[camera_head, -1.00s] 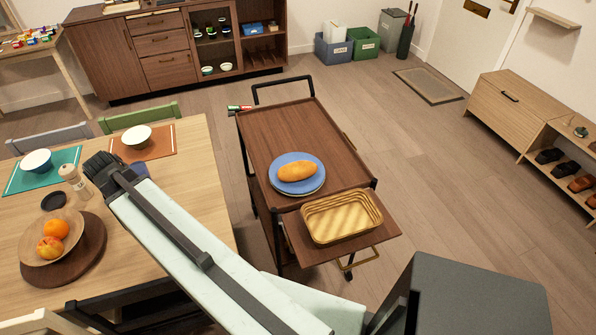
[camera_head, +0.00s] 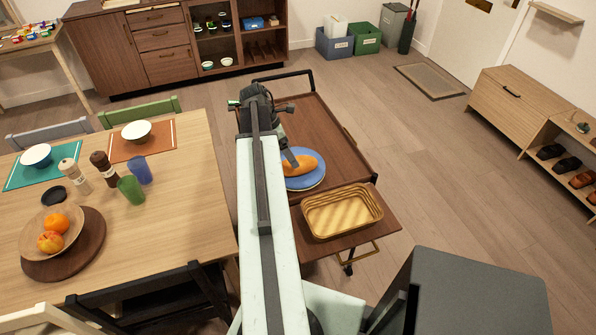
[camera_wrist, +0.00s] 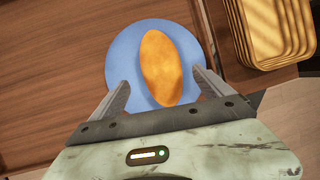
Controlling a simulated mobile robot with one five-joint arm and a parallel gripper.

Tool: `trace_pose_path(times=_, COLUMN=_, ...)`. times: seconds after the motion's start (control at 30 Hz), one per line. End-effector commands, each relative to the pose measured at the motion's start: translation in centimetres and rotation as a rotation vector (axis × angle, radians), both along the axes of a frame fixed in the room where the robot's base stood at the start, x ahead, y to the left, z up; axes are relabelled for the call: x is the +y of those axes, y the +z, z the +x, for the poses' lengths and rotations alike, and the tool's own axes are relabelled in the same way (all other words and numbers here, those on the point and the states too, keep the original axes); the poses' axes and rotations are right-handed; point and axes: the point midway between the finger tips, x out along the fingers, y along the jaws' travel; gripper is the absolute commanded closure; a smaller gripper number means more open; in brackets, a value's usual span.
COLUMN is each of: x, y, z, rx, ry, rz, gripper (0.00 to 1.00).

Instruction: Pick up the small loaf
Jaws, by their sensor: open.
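The small loaf (camera_head: 304,164) is golden brown and lies on a blue plate (camera_head: 309,184) on the brown trolley top. My arm hides part of the plate in the head view. In the wrist view the loaf (camera_wrist: 161,68) points lengthwise toward my gripper (camera_wrist: 160,88). My gripper is open, with one finger on each side of the loaf's near end, over the plate (camera_wrist: 122,60). The fingers look apart from the loaf. I cannot tell their exact height above the plate.
A yellow ribbed basket (camera_head: 342,211) stands on the trolley's lower front shelf, right of the plate. The trolley top (camera_head: 318,122) is clear behind the plate. A dining table (camera_head: 190,190) with bowls, fruit and cups is on the left.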

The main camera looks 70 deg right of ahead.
Motion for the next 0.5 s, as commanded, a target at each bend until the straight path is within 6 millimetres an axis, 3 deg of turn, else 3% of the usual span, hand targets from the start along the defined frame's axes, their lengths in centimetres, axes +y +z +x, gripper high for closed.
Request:
trace_pose_path(times=0.13, x=-0.1, y=-0.9, z=-0.4, rx=0.0, ry=-0.001, rz=0.0, gripper=0.1)
trace_pose_path(times=0.37, x=-0.5, y=-4.6, z=-2.1, rx=0.0, ry=-0.002, rz=0.001, gripper=0.1)
trace_pose_path(times=0.5, x=-0.6, y=-4.6, z=-2.4, rx=-0.001, ry=-0.001, rz=0.0, gripper=0.1)
